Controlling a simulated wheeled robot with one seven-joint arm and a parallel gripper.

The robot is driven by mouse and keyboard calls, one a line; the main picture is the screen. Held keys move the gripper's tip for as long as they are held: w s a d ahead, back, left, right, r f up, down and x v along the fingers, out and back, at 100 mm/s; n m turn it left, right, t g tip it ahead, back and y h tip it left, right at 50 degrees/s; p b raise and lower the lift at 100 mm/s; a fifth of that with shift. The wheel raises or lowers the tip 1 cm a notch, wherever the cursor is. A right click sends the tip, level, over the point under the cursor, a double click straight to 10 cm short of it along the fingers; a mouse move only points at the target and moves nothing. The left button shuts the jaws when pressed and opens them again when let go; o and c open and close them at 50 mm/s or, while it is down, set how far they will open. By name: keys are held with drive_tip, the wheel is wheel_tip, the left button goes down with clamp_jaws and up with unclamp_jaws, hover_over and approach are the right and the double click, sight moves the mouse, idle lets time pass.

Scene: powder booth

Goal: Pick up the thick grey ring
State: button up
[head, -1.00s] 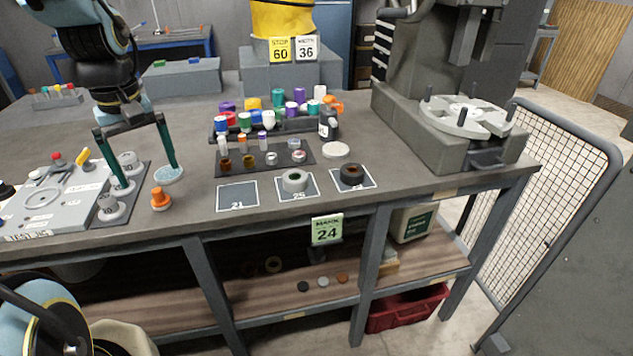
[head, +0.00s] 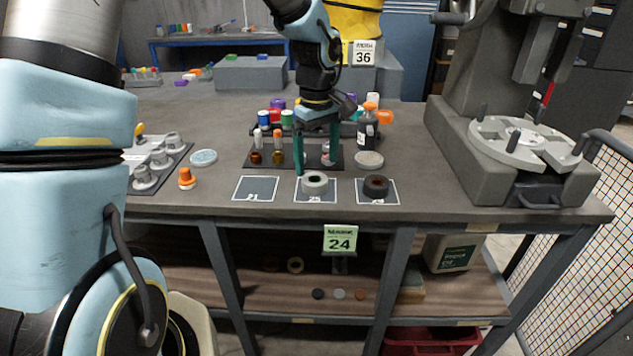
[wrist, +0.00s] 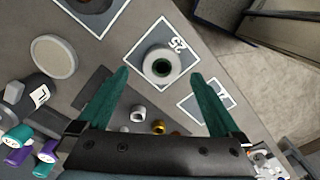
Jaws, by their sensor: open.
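The thick grey ring (head: 315,188) lies flat on the middle card, marked 25 (head: 302,197), near the front edge of the bench. In the wrist view the grey ring (wrist: 149,62) lies ahead of my gripper, roughly centred between the fingertips in the picture. My gripper (head: 316,166) points down with its green fingers spread and nothing between them. In the head view it appears just behind and above the ring, with one fingertip near the ring's left side. I see no contact with the ring.
A dark brown ring (head: 376,190) lies on the card to the right, and the left card (head: 256,188) is empty. Small jars and bottles stand on a dark mat (head: 347,163) behind. A pale disc (head: 369,159) and a black bottle (head: 367,130) stand close by.

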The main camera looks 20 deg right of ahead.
sight(315, 176)
drive_tip(key=shift+w+a+f+p, duration=0.1)
drive_tip(key=shift+f+p, duration=0.45)
drive_tip(key=shift+f, duration=0.85)
drive_tip(key=shift+w+a+f+p, duration=0.1)
drive_tip(key=shift+f+p, duration=0.45)
drive_tip(key=shift+f, duration=0.8)
drive_tip(key=c, duration=1.5)
clamp_jaws()
drive_tip(key=shift+r, duration=0.15)
